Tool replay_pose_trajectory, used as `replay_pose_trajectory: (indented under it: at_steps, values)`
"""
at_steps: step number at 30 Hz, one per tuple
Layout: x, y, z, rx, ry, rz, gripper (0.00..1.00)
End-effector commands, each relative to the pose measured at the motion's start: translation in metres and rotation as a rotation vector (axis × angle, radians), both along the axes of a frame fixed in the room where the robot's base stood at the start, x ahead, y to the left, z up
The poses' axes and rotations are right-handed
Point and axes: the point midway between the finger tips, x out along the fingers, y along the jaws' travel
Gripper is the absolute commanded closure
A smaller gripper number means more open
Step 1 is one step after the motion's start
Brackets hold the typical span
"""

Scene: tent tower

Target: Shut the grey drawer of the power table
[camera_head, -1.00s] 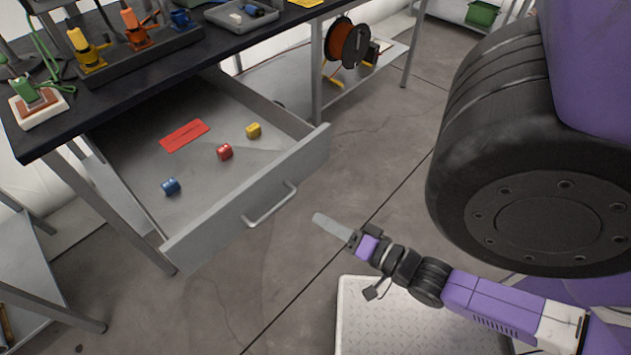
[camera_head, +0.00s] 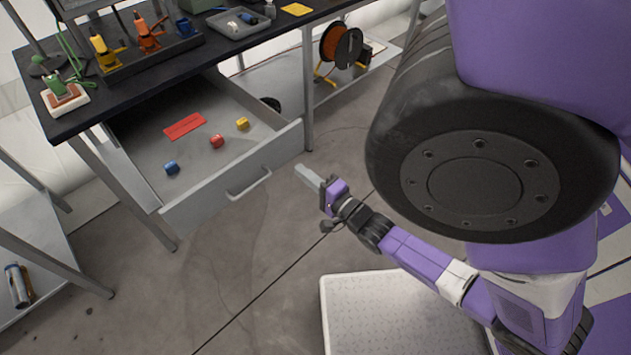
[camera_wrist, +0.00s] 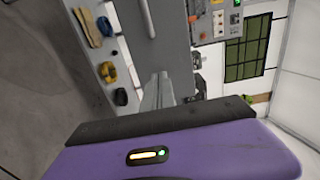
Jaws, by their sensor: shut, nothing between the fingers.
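The grey drawer (camera_head: 225,182) of the power table (camera_head: 215,45) stands pulled out, its inside showing. A bar handle (camera_head: 249,184) is on its front panel. In the drawer lie a red flat piece (camera_head: 185,126) and small blue (camera_head: 171,168), red (camera_head: 217,142) and yellow (camera_head: 243,124) blocks. My gripper (camera_head: 306,177) is shut and empty, in front of the drawer front near its right end, with a small gap seen in the head view. In the wrist view the closed fingers (camera_wrist: 158,92) point at a grey panel with a bar, likely the drawer front.
On the tabletop are clamps in a dark rack (camera_head: 150,48), a grey tray (camera_head: 237,22) and a green device on a white base (camera_head: 65,98). An orange cable reel (camera_head: 341,45) sits on a low shelf to the right. The floor before the drawer is clear.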

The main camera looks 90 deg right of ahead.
Motion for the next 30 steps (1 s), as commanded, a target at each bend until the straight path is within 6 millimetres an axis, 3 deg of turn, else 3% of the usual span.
replay_pose_trajectory:
  at_steps: [6,12,30]
  values:
    - [0.026,-0.030,0.001,-0.002,-0.001,0.001,1.00]
    - [0.039,-0.045,0.000,-0.001,0.002,0.001,1.00]
    - [0.043,-0.050,0.000,0.000,0.001,0.001,1.00]
